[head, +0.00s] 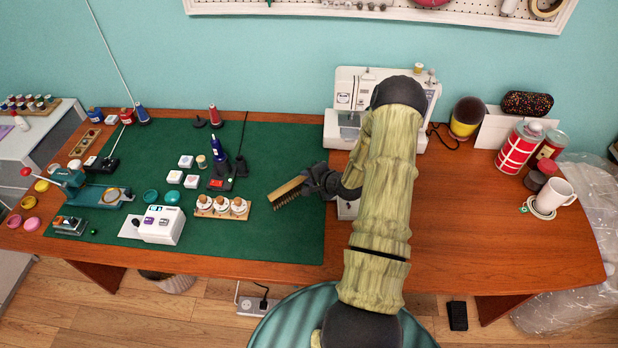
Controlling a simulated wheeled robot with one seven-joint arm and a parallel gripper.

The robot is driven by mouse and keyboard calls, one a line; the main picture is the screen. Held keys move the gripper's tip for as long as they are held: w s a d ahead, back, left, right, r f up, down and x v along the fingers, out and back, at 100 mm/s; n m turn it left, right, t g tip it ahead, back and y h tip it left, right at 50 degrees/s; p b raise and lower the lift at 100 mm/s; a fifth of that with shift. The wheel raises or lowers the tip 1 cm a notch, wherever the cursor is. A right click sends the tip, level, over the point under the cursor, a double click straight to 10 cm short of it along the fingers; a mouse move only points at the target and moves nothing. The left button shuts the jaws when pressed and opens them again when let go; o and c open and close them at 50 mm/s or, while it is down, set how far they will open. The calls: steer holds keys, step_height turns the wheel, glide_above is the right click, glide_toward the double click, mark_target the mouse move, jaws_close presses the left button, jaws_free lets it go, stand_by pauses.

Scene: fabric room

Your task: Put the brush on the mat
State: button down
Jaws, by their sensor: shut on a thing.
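The brush (289,192) has a tan back and dark bristles. My gripper (309,184) is shut on its right end. The brush is over the right part of the green mat (285,236), tilted with its left end lower in the picture. I cannot tell whether the bristles touch the mat or hang just above it. The mat covers the left half of the wooden table. My arm crosses the middle of the view and hides part of the table and the sewing machine.
A white sewing machine (350,98) stands behind my arm. A wooden holder with round white-topped items (222,207) sits left of the brush. A white box device (160,225) is near the mat's front. A mug (555,194) and cans stand far right. The mat's front right is clear.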

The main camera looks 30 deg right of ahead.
steer(key=shift+f, duration=0.2)
steer(key=shift+f, duration=0.15)
steer(key=c, duration=1.3)
jaws_free()
steer(key=shift+r, duration=0.2)
steer(key=b+v, duration=0.2)
steer(key=v, duration=1)
steer(key=shift+a, duration=0.1)
